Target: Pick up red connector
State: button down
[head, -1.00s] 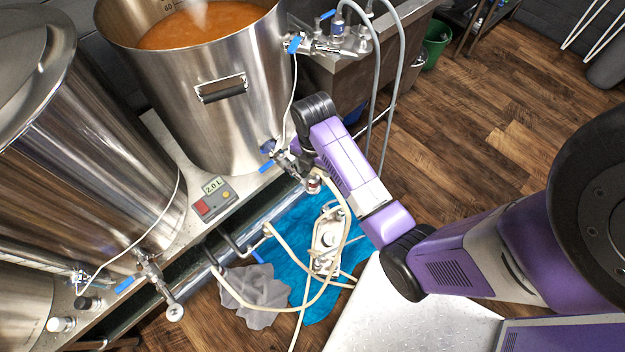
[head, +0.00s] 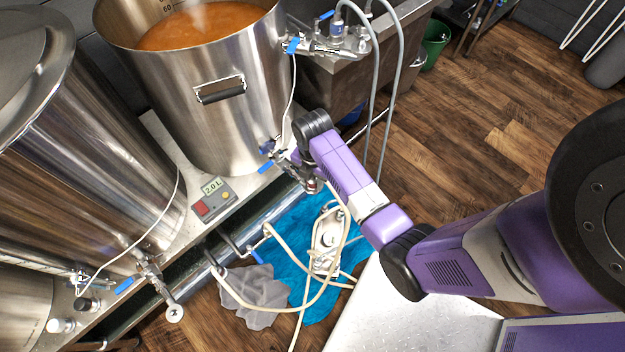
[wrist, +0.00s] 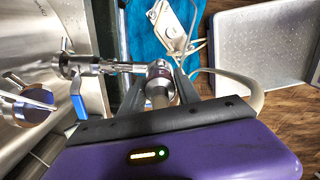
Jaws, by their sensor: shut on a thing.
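The red connector (wrist: 158,71) is a short metal fitting with a dark reddish band, at the end of a pale hose. In the wrist view it sits between the two dark fingers of my gripper (wrist: 160,86), which is shut on it. It lines up with the metal valve outlet (wrist: 110,67) of the kettle and seems to touch it; I cannot tell if it is joined. In the head view the connector (head: 313,186) shows small below the kettle's valve, beside my gripper (head: 302,181), which is partly hidden by my wrist.
The steel kettle (head: 222,110) of orange-brown wort stands close by, with a blue valve handle (wrist: 78,97) beside my gripper. A pump (head: 326,240), looped hoses, a blue cloth (head: 285,225) and a grey rag (head: 254,292) lie below. A control box (head: 213,202) sits on the stand.

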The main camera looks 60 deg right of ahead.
jog(key=shift+r, duration=0.2)
notch_tip(320, 180, up, 20)
jog(key=p, duration=0.6)
jog(key=shift+f+p, duration=0.15)
jog(key=shift+p, duration=0.15)
jog(key=shift+r+p, duration=2.15)
jog(key=shift+r, duration=0.05)
